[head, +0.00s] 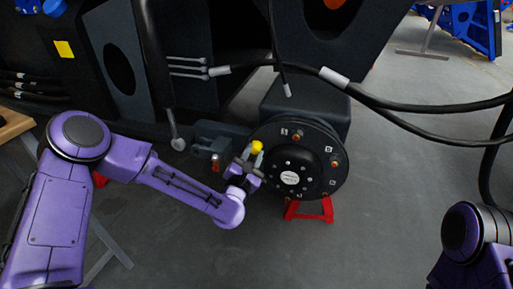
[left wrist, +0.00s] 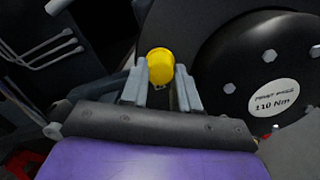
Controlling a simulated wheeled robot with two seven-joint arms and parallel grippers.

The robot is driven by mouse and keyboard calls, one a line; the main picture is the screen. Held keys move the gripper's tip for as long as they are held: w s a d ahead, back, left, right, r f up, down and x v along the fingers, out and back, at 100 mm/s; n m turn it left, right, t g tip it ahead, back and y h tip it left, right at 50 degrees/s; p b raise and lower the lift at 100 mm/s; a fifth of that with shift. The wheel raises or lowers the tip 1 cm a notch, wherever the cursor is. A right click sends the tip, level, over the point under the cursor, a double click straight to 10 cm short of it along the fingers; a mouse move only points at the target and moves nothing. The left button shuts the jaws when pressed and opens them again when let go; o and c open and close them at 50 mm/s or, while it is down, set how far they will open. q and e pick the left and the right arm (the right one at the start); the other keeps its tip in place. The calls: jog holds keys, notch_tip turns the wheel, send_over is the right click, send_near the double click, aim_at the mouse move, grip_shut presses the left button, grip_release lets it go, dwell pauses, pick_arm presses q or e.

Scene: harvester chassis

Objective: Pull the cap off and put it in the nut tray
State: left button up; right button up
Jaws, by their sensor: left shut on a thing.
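The yellow cap (head: 257,146) is at the left side of the round black wheel hub (head: 312,178). My left gripper (head: 250,158) reaches it from the lower left and is shut on it. In the left wrist view the cap (left wrist: 160,64) sits between the tips of the two grey fingers (left wrist: 160,85), with the hub (left wrist: 235,65) just to its right. I cannot tell whether the cap still touches the hub. No nut tray can be made out. My right arm shows at the lower right of the head view, but its gripper is out of the picture.
A red stand (head: 309,209) is under the hub. Black hoses (head: 415,103) cross the upper right. The dark chassis (head: 215,95) fills the back. A wooden tabletop (head: 12,125) shows at the left edge. The grey floor (head: 390,190) right of the hub is clear.

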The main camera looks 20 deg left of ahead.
pick_arm(q)
jog(key=shift+s+a+f, duration=0.1)
jog(key=shift+s, duration=1.05)
jog(key=shift+s+f, duration=0.1)
jog(key=shift+s, duration=1)
